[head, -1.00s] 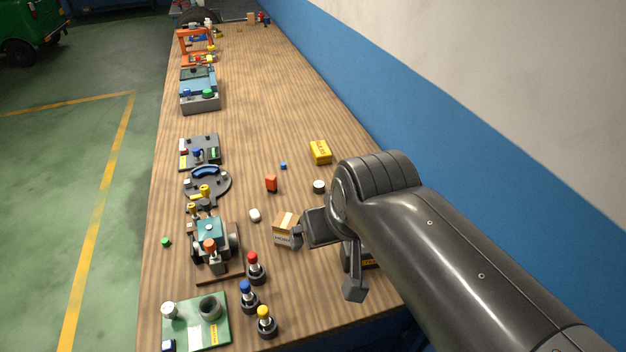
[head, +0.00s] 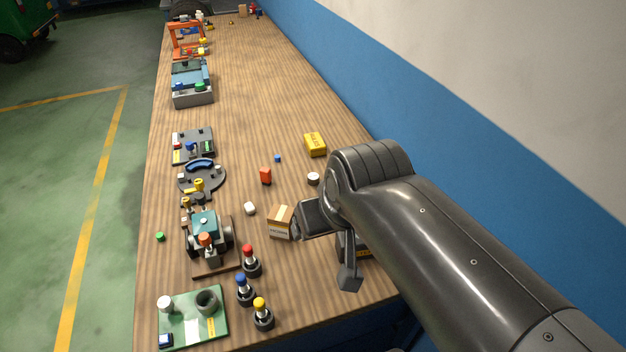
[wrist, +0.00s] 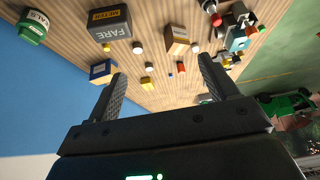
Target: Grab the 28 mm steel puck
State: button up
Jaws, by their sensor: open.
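A small round puck with a pale top and dark side (head: 313,179) lies flat on the bench, left of my arm and below a yellow box. It looks like the steel puck, and it also shows in the wrist view (wrist: 149,67), beyond and between my fingertips. A second pale-topped disc (wrist: 137,48) shows in the wrist view; I cannot tell their sizes apart for certain. My gripper (head: 323,254) is open and empty above the bench, with its fingers spread wide. In the wrist view my gripper (wrist: 160,70) has nothing between its fingers.
A carton (head: 281,222) stands close left of my gripper. A fare meter box (wrist: 109,22) and the blue wall (wrist: 40,110) show in the wrist view.

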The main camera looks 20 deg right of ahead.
jog(key=c, duration=0.4)
jog(key=m+g, duration=0.2)
jog(key=g, duration=0.4)
send_over(313, 176)
jog(key=f, duration=1.9)
jog(key=shift+s, duration=0.25)
jog(key=shift+w+f, duration=0.15)
jog(key=shift+f, duration=1.2)
jog(key=shift+w+f, duration=0.15)
jog(key=shift+f, duration=1.2)
